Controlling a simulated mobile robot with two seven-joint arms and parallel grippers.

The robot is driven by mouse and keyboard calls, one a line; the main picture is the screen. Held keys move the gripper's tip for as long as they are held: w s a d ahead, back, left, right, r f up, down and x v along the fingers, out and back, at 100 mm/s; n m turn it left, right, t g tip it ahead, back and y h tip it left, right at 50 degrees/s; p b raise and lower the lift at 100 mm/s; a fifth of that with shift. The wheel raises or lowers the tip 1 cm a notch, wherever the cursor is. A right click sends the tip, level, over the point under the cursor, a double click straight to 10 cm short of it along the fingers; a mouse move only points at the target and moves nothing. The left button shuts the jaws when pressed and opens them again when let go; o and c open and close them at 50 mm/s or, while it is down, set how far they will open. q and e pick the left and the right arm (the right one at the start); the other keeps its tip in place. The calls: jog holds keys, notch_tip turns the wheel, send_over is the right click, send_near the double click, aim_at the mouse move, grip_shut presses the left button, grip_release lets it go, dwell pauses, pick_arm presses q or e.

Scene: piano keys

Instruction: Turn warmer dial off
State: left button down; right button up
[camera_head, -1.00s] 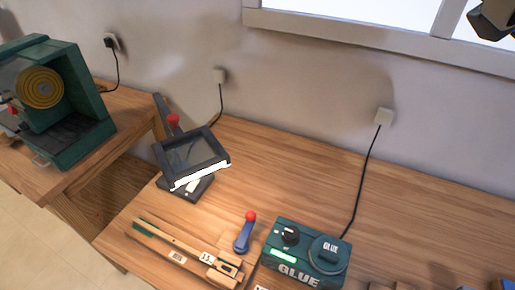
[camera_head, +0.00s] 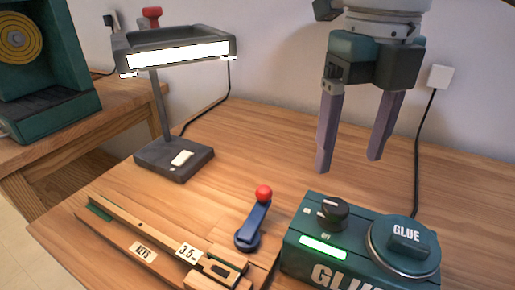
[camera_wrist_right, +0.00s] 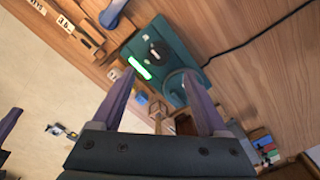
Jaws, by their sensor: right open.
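The teal glue warmer (camera_head: 345,250) sits at the front right of the wooden table, with a lit green strip on its front. Its black dial (camera_head: 332,211) is on top at the left, beside the round lid marked GLUE (camera_head: 404,240). The warmer (camera_wrist_right: 165,62) and dial (camera_wrist_right: 157,51) also show in the right wrist view. My right gripper (camera_head: 350,162) is open and empty, pointing down above and behind the warmer. Its two purple fingers (camera_wrist_right: 160,98) are spread apart in the wrist view. My left gripper is not in the head view.
A blue lever with a red knob (camera_head: 255,218) stands left of the warmer. A wooden key jig (camera_head: 150,240) lies at the front left, with a dark lamp (camera_head: 172,155) behind it. A black cord (camera_head: 417,150) runs from the wall to the warmer.

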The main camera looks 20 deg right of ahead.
aim_at(336, 205)
notch_tip(336, 205, down, 8)
jog(key=shift+a+f, duration=0.1)
jog(key=shift+f, duration=0.15)
jog(key=shift+c, duration=0.3)
grip_shut()
dwell(0.3)
